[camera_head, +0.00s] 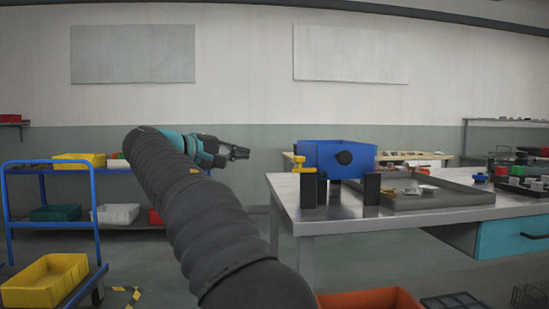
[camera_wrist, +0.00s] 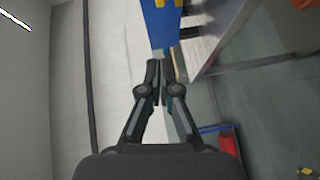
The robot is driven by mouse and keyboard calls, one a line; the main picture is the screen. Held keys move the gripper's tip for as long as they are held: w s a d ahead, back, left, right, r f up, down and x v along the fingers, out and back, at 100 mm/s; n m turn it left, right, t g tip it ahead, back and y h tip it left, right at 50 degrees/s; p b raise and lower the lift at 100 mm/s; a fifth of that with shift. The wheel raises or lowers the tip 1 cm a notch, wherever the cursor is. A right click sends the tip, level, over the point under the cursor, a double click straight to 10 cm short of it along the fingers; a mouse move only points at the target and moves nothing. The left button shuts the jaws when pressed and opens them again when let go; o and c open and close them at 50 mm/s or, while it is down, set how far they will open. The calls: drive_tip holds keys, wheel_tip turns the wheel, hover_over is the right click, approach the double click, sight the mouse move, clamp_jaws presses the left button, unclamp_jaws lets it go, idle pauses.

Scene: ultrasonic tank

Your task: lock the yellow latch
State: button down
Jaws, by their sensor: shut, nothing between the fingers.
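The yellow latch (camera_head: 304,166) sits at the left end of the blue tank (camera_head: 334,155), near the left edge of the metal table. In the wrist view a bit of yellow, likely the latch (camera_wrist: 161,3), shows at the top edge on the blue tank (camera_wrist: 164,27). My gripper (camera_head: 244,153) is left of the tank and latch, apart from both, at about tank height. In the wrist view my gripper (camera_wrist: 157,68) has its fingers together with nothing between them, just below the blue tank in the picture.
The metal table (camera_head: 440,211) carries black supports under the tank and a grey tray (camera_head: 425,200) with small parts. A blue-framed cart (camera_head: 52,165) with bins stands at the left. An orange bin (camera_head: 370,300) is at the bottom. The space between gripper and tank looks clear.

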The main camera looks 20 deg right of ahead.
drive_tip(key=s+d+x, duration=0.1)
drive_tip(key=s+x, duration=0.1)
drive_tip(key=x, duration=1)
drive_tip(key=shift+s+d+f, duration=0.2)
drive_tip(key=shift+d+f, duration=0.1)
drive_tip(key=shift+b, duration=0.3)
